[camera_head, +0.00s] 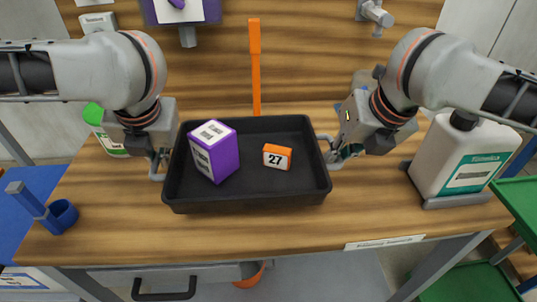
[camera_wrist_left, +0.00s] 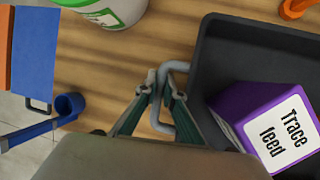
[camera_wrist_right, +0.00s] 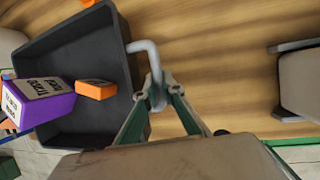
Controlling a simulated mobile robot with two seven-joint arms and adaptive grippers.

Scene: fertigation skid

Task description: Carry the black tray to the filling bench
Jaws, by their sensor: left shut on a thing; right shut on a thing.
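The black tray (camera_head: 245,197) is at the middle of the wooden bench in the head view, with a grey handle at each end. A purple and white box (camera_head: 225,160) marked "Trace feed" and a small orange block (camera_head: 277,157) marked "27" are inside it. My left gripper (camera_head: 158,165) is shut on the tray's left handle (camera_wrist_left: 162,112). My right gripper (camera_head: 333,150) is shut on the right handle (camera_wrist_right: 147,52). I cannot tell whether the tray touches the bench top or is slightly above it.
The wooden bench (camera_head: 290,236) has a label on its front edge. A white jug (camera_head: 459,158) stands at the right, a green-capped white container (camera_head: 104,135) behind my left gripper, and a blue cup-shaped holder (camera_head: 62,214) at the left edge. An orange upright (camera_head: 255,70) stands behind the tray.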

